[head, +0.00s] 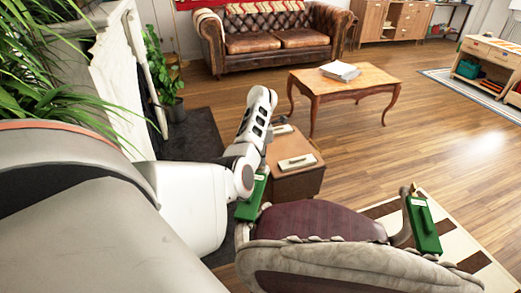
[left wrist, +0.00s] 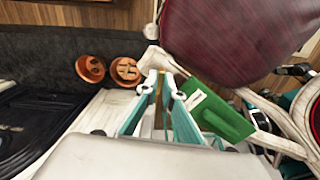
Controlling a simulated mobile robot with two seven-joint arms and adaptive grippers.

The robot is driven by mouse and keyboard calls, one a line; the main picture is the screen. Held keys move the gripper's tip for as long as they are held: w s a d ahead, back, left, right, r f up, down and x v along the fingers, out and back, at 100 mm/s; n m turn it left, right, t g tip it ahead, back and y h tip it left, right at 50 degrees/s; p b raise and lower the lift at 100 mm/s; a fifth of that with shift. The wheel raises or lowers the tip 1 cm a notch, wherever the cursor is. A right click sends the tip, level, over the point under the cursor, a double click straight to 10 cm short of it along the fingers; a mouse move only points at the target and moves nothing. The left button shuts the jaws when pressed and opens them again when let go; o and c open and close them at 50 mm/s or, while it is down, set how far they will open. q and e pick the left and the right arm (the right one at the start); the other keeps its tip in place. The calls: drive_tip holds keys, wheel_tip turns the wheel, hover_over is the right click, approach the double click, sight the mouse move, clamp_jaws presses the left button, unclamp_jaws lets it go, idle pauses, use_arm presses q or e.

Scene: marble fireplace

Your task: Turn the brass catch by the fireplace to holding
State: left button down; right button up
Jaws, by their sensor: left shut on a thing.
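My left gripper (left wrist: 161,76) shows in the left wrist view, its teal fingers drawn together at the tips. A thin brass-coloured piece, which I take for the brass catch (left wrist: 161,92), shows between them. Most of it is hidden, and I cannot read which setting it points to. In the head view my left arm reaches in from the left, toward the left side of a chair. The fingertips cannot be made out there. My right gripper is in neither view.
The chair (head: 315,222) with a dark red seat stands close. Green blocks sit at its left (head: 252,197) and right (head: 424,226) sides. A brown box (head: 297,185) stands behind. The fireplace (head: 108,75) and a plant are left. Open floor lies right.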

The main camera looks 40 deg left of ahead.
use_arm(q)
drive_tip(key=shift+d+n, duration=0.1)
drive_tip(key=shift+n, duration=0.9)
drive_tip(key=shift+f+n, duration=0.1)
drive_tip(key=shift+n, duration=0.8)
drive_tip(key=n, duration=0.5)
drive_tip(key=shift+n+b, duration=0.6)
drive_tip(key=shift+n, duration=1.4)
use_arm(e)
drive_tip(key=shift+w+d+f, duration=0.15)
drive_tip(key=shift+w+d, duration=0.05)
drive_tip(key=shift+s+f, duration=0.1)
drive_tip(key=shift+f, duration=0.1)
use_arm(q)
drive_tip(key=c, duration=2.2)
unclamp_jaws()
